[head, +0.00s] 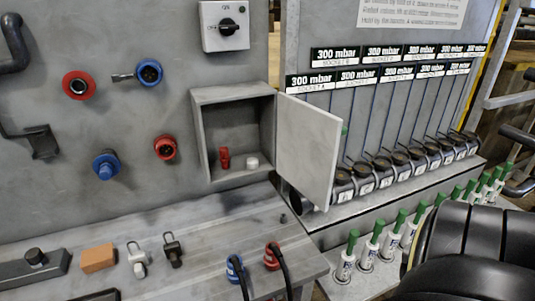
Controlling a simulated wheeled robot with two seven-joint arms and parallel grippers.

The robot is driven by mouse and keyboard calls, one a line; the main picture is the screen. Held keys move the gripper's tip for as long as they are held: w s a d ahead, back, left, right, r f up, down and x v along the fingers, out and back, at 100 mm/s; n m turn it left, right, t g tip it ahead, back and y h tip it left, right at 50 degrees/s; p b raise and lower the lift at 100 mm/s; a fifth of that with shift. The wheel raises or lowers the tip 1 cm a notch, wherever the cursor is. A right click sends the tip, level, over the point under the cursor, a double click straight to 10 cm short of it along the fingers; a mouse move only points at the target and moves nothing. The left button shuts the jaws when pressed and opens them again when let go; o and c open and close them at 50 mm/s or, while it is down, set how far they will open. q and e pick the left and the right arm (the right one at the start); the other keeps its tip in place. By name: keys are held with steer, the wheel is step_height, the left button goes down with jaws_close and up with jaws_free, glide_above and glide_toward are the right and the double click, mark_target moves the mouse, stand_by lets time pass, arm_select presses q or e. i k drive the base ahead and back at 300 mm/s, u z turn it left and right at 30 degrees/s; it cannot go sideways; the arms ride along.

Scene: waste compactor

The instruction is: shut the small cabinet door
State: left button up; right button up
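The small cabinet (237,95) is a grey metal box fixed to the grey wall panel, near the middle of the head view. Its small door (308,150) is hinged on the right side of the box and stands wide open, swung out to the right. A red fitting (224,158) and a white cylindrical piece (252,163) are inside on the cabinet floor. Neither of my grippers can be made out in this view, and nothing touches the door.
Below is a grey bench (205,225) with an orange block (98,258), padlocks (137,262), and blue (235,268) and red plugs (272,257) with black cables. Wall sockets are left of the cabinet. A valve row (383,167) stands behind the door.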

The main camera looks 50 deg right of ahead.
mark_target(309, 136)
steer(key=u, duration=2.2)
steer(key=k, duration=2.25)
steer(key=z, duration=1.95)
